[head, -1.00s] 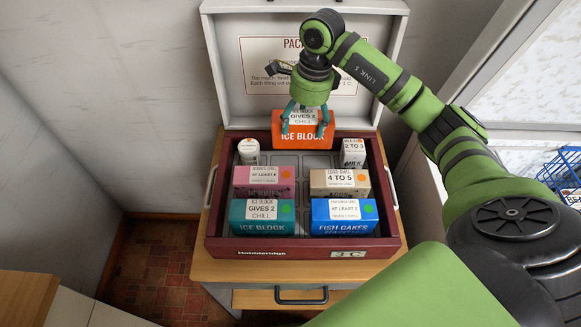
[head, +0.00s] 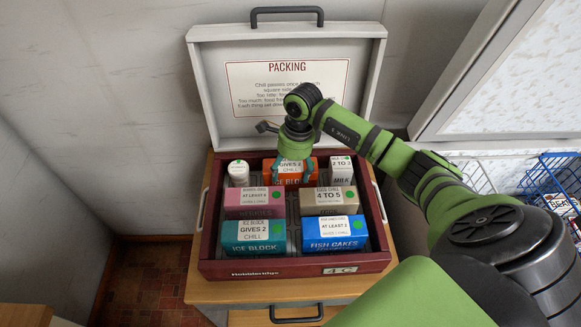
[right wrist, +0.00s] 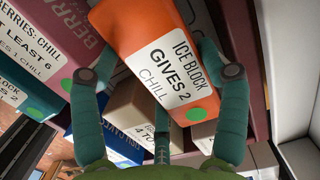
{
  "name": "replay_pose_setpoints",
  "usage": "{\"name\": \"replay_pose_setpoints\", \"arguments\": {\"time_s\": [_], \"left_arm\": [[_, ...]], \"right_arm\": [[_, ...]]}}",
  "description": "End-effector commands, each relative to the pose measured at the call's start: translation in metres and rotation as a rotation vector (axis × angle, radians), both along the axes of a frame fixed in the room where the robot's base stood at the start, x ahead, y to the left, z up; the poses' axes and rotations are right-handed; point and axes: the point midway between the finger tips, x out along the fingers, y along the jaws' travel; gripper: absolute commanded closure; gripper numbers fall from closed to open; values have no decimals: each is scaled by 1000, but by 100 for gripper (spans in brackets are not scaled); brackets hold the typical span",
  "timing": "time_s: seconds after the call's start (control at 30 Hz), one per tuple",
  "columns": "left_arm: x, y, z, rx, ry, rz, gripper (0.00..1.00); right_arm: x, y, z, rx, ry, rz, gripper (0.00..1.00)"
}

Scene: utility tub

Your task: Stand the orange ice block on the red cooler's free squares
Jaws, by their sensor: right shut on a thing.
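The orange ice block (head: 290,181) is in the back row of the red cooler (head: 296,269), between a white bottle (head: 238,173) and a milk carton (head: 341,181). It looks upright; its base is hidden behind the front packages. My right gripper (head: 294,167) is above it with fingers down its sides, shut on it. In the right wrist view the fingers (right wrist: 165,100) straddle the orange block (right wrist: 128,22), its "gives 2 chill" label and green dot showing. My left gripper is not in view.
A pink berries box (head: 254,203), a tan box (head: 328,201), a teal ice block (head: 253,237) and a blue fish cakes box (head: 334,234) fill the front rows. A grey strip shows between the columns. The open lid (head: 205,80) stands behind.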

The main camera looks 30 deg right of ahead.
Motion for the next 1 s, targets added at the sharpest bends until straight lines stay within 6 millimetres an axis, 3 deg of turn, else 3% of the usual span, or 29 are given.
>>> {"name": "replay_pose_setpoints", "arguments": {"time_s": [0.13, 0.17, 0.2, 0.7, 1.0], "left_arm": [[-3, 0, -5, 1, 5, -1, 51], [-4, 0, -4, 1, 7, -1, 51], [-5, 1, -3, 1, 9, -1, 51], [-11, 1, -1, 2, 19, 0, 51], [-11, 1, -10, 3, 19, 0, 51]], "right_arm": [[1, 0, -3, -1, -3, 0, 81], [0, 0, -3, -1, 0, 0, 17], [0, 0, -2, -1, 0, 0, 1], [0, -1, 5, -1, -2, 0, 1], [-3, -8, 63, -3, -5, 0, 1]]}}
